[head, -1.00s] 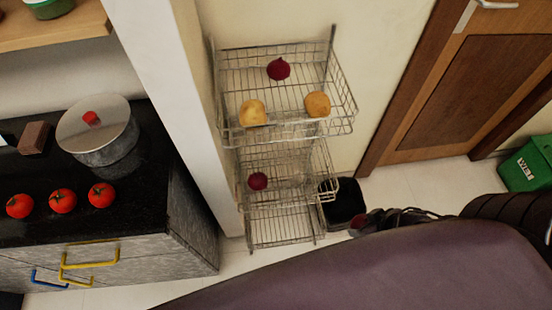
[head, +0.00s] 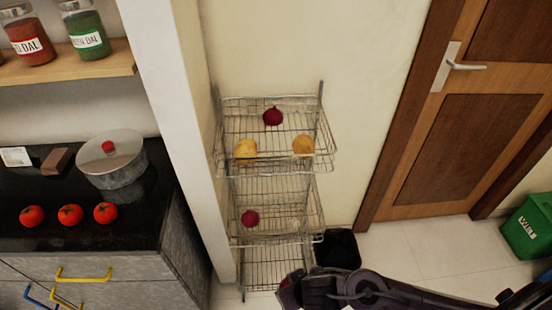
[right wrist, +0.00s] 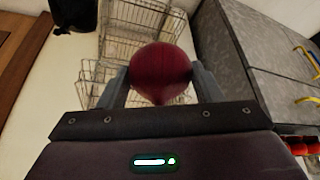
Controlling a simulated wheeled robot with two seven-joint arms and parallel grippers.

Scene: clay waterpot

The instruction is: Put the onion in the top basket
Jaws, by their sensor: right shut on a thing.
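My right gripper (right wrist: 162,82) is shut on a dark red onion (right wrist: 160,72), held between its two fingers in the right wrist view. In the head view the right gripper (head: 290,292) is low, in front of the bottom basket's right side; the onion is hard to make out there. My left gripper is in neither view.
The middle basket (head: 290,225) holds a red onion (head: 250,218); the bottom basket (head: 275,270) looks empty. A black bin (head: 338,250) stands right of the rack. A wooden door (head: 450,130) is right.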

